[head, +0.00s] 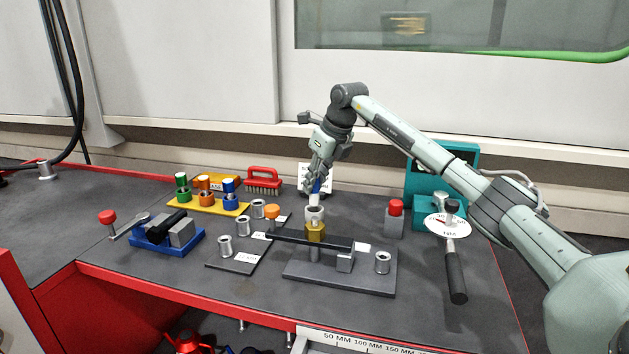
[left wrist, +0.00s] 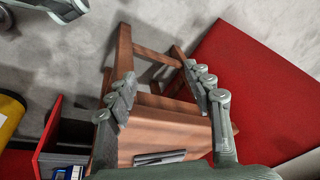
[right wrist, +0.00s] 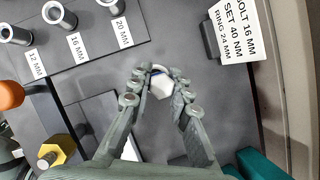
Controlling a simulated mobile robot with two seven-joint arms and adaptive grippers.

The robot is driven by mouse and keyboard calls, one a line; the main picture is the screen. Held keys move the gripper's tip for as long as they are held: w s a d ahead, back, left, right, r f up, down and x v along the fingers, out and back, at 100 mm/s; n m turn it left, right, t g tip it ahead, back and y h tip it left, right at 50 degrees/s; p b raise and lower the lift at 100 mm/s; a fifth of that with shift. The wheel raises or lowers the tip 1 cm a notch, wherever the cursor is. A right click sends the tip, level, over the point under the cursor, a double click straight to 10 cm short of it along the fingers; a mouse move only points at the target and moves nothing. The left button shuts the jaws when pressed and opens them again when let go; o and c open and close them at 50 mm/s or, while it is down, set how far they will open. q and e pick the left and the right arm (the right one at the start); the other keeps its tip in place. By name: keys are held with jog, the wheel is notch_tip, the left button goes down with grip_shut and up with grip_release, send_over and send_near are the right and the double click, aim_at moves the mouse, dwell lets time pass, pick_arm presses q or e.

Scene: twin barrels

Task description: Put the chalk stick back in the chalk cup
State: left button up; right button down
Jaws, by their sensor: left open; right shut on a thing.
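My right gripper (head: 318,184) is shut on a small white piece with a blue part (head: 314,199), which looks like the chalk stick. It points down over the back of the workbench. In the right wrist view, the right gripper (right wrist: 161,88) has the white and blue piece (right wrist: 161,89) between its fingertips, seen nearly end-on. I cannot surely pick out the chalk cup. My left gripper (left wrist: 169,100) is open and empty in the left wrist view, above a brown wooden stool (left wrist: 170,125). It is outside the head view.
A brass hex part (head: 315,233) stands in front of the held piece, beside a black bar. Coloured cylinders sit on a yellow holder (head: 200,203) at left. A red-topped block (head: 395,218), teal stand (head: 440,180) and round dial (head: 447,226) are at right. A white card (right wrist: 238,28) stands nearby.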

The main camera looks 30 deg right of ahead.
aim_at(318, 188)
jog(key=shift+p, duration=0.9)
dwell(1.4)
jog(key=shift+f+b, duration=0.85)
jog(key=shift+f, duration=1.2)
jog(key=c, duration=1.3)
grip_release()
jog(key=shift+c, duration=0.2)
jog(key=a+v, duration=0.1)
jog(key=v, duration=1.1)
jog(key=shift+d, duration=0.45)
